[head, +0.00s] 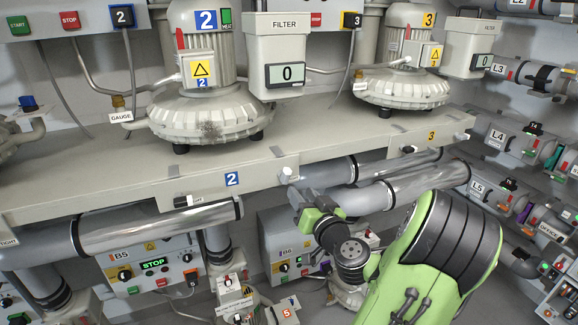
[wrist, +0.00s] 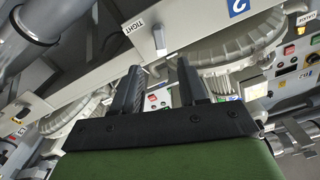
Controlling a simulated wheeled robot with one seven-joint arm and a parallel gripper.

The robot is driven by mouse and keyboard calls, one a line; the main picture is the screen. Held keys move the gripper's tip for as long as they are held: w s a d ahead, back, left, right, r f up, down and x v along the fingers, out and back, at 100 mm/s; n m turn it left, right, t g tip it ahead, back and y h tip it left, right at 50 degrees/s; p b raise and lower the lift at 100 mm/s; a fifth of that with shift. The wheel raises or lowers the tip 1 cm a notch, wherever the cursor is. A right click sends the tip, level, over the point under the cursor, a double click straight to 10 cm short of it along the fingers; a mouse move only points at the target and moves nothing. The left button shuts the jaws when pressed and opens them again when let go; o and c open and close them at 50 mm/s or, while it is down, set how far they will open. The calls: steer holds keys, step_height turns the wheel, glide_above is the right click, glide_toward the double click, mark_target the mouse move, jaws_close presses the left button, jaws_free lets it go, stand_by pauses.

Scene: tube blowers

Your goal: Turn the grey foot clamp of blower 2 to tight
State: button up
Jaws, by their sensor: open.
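Blower 2 (head: 208,100) stands on the bench under a blue "2" label. A small pale grey clamp lever (head: 288,174), which I take for its foot clamp, sticks out from the bench's front edge, right of the lower blue "2" plate (head: 231,179). In the wrist view the lever (wrist: 159,40) lies just beyond my fingertips, beside a "TIGHT" label (wrist: 134,27). My gripper (head: 298,198) is open and empty, just below and right of the lever in the head view. In the wrist view its dark fingers (wrist: 160,68) point toward the lever, apparently apart from it.
The bench edge (head: 130,190) runs above my gripper. Silver pipes (head: 400,190) pass close on the right, and another pipe (head: 160,225) on the left. Control boxes B5 (head: 152,265) and B6 (head: 290,255) stand below.

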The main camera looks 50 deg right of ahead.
mark_target(288, 177)
steer(key=p+x, duration=0.3)
steer(key=x, duration=0.6)
jaws_close()
